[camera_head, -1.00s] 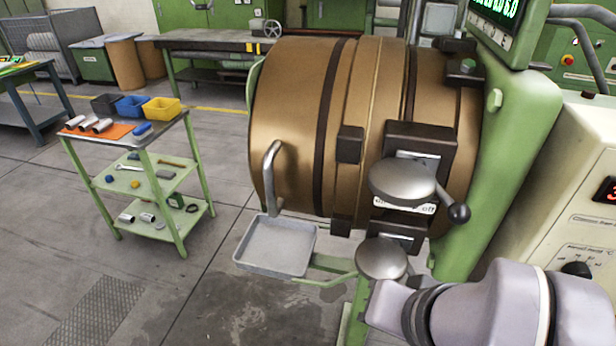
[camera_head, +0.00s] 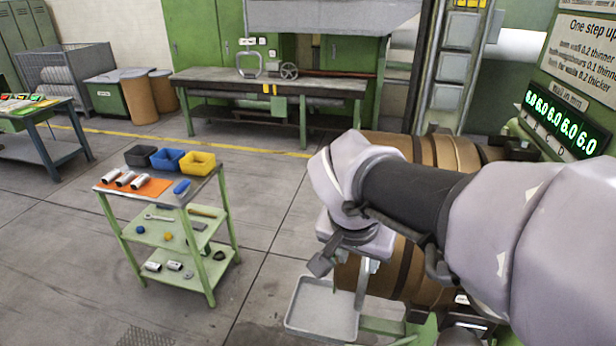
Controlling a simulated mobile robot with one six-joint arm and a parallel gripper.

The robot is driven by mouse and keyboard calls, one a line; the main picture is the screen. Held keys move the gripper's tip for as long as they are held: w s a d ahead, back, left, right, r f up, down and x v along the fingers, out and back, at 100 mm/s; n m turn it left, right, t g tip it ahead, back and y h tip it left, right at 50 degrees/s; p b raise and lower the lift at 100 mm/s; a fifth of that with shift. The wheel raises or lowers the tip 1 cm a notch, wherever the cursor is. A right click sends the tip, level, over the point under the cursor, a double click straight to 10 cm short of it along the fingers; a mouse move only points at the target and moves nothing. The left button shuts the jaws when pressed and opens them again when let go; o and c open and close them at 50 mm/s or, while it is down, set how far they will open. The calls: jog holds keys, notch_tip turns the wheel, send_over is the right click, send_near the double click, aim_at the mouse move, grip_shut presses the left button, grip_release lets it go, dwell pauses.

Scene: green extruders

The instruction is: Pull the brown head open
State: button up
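The brown head (camera_head: 405,268) is a large brass-brown drum with dark bands, partly hidden behind my arm. Part of its upright grey handle (camera_head: 362,285) shows at the drum's left end, just below my gripper. My gripper (camera_head: 345,265) points down at the top of this handle. One dark finger shows left of the handle. The other finger is not clear, so I cannot tell whether the gripper is open or touches the handle.
A grey tray (camera_head: 322,308) sits low below the handle. A green trolley (camera_head: 170,225) with bins and tools stands to the left, with clear floor between. A workbench (camera_head: 268,88) stands behind. A display panel (camera_head: 560,125) is at the right.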

aim_at(364, 284)
jog(key=b+x, duration=0.1)
jog(key=x, duration=0.3)
jog(key=b+x, duration=0.1)
jog(key=x, duration=0.4)
jog(key=b+x, duration=0.1)
jog(key=x, duration=0.4)
jog(key=shift+s+d+f, duration=0.2)
jog(key=shift+s+d, duration=0.05)
jog(key=shift+d, duration=0.2)
jog(key=shift+w+f, duration=0.25)
jog(key=shift+f, duration=0.25)
grip_shut()
